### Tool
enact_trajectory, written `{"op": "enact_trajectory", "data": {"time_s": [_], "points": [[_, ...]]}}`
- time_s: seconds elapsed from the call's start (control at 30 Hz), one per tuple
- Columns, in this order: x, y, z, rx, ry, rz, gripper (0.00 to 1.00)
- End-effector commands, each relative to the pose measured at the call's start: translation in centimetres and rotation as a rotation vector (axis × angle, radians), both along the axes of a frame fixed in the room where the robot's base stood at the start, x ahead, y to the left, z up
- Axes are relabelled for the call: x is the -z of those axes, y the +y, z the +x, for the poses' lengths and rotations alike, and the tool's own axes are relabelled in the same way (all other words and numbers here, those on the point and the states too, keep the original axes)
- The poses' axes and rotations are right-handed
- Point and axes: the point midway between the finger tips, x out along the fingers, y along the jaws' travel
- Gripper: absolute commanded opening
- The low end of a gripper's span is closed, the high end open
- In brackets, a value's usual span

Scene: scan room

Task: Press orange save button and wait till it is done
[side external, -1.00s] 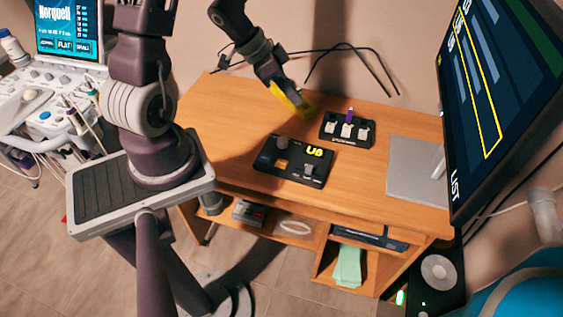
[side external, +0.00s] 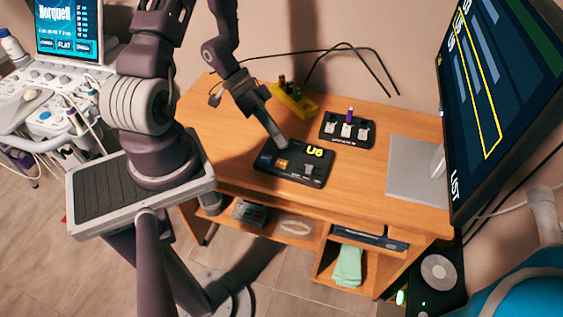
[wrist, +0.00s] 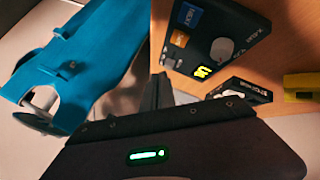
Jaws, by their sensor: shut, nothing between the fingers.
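The black control box (side external: 305,172) lies on the wooden desk. It has an orange button (side external: 283,163), a blue button (side external: 265,159), a grey slider or switch and a lit yellow display (side external: 315,152) that seems to read "U8". My gripper (side external: 284,143) is shut and empty. Its tip is at the back edge of the box, overlapping the place of the round knob and behind the orange button in the picture. I cannot tell whether it touches. In the wrist view the orange button (wrist: 180,37) is uncovered, right of my fingertips (wrist: 160,80); the round knob (wrist: 222,48) shows too.
A yellow rack (side external: 295,103) with small upright items and a black switch panel (side external: 347,130) stand behind the box. A grey pad (side external: 415,170) lies at right. A large monitor (side external: 495,90) fills the right side. The desk front left of the box is clear.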

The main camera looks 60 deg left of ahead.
Motion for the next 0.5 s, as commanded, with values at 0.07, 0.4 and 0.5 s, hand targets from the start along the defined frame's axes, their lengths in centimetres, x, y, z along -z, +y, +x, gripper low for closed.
{"op": "enact_trajectory", "data": {"time_s": [0.07, 0.4, 0.5], "points": [[1.2, 0.0, 0.0, 0.000, 0.001, -0.004, 0.00], [4.8, 0.0, 0.0, 0.000, 0.000, 0.000, 0.00], [5.1, 0.0, 0.0, 0.000, -0.001, 0.001, 0.00]]}}
